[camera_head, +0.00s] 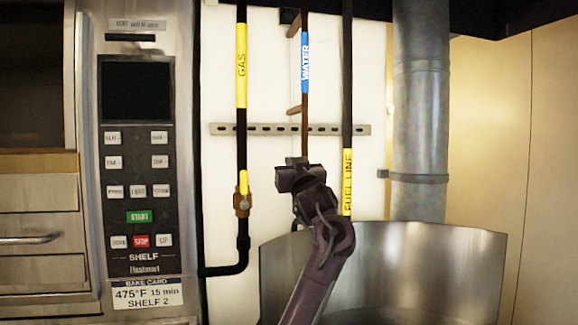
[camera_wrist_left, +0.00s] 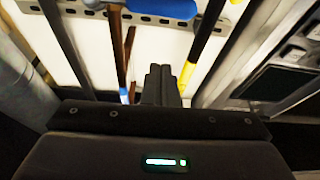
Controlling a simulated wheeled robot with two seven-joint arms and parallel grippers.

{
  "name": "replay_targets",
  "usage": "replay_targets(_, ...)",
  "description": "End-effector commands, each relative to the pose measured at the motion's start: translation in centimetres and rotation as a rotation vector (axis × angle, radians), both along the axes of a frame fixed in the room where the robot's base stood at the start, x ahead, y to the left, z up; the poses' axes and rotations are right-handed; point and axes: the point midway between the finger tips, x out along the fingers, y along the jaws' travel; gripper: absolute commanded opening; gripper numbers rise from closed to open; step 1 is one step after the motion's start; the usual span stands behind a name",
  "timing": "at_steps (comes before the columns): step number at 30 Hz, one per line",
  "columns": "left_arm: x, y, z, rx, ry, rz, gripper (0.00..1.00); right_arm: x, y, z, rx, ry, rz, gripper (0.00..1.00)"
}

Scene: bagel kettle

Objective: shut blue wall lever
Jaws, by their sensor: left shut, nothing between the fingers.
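The blue lever (camera_wrist_left: 158,8) shows at the top edge of the left wrist view, cut off by the frame. It reaches sideways from beside the brown water pipe (camera_wrist_left: 115,45). My left gripper (camera_head: 301,172) is in front of the water pipe in the head view, just below the slotted rail, and hides most of what is behind it. In the left wrist view its fingers (camera_wrist_left: 162,80) are together and empty, apart from the lever in the picture. I cannot tell the gap in depth. My right gripper is not in view.
The gas pipe (camera_head: 241,140) with a yellow handle (camera_head: 243,183) stands left of my gripper, and the fuel line pipe (camera_head: 347,100) stands close on the right. A slotted rail (camera_head: 270,129) crosses behind the pipes. A steel kettle (camera_head: 440,265) is below right; an oven panel (camera_head: 138,180) is left.

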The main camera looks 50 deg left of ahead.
Motion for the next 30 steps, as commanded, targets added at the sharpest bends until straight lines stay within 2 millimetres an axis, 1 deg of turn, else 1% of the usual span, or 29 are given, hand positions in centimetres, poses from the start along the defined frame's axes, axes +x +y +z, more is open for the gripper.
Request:
replay_targets(1,-0.4,-0.9,-0.8,-0.001,-0.003,-0.003,0.00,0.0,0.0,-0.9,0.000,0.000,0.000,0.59)
replay_targets(3,-1.0,-2.0,-1.1,0.000,-0.004,-0.003,0.00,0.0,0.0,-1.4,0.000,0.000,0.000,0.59)
replay_targets(6,-1.7,-3.4,-1.6,0.000,-0.002,-0.004,0.00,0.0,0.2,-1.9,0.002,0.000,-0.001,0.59)
replay_targets(10,-2.3,-4.5,-2.0,-0.001,-0.001,-0.002,0.00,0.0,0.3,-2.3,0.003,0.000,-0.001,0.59)
replay_targets(15,-2.6,-5.0,-2.0,-0.001,0.001,-0.001,0.00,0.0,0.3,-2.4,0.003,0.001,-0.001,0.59)
replay_targets(30,-2.6,-4.9,-2.0,0.000,0.000,0.000,0.00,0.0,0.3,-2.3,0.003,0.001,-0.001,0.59)
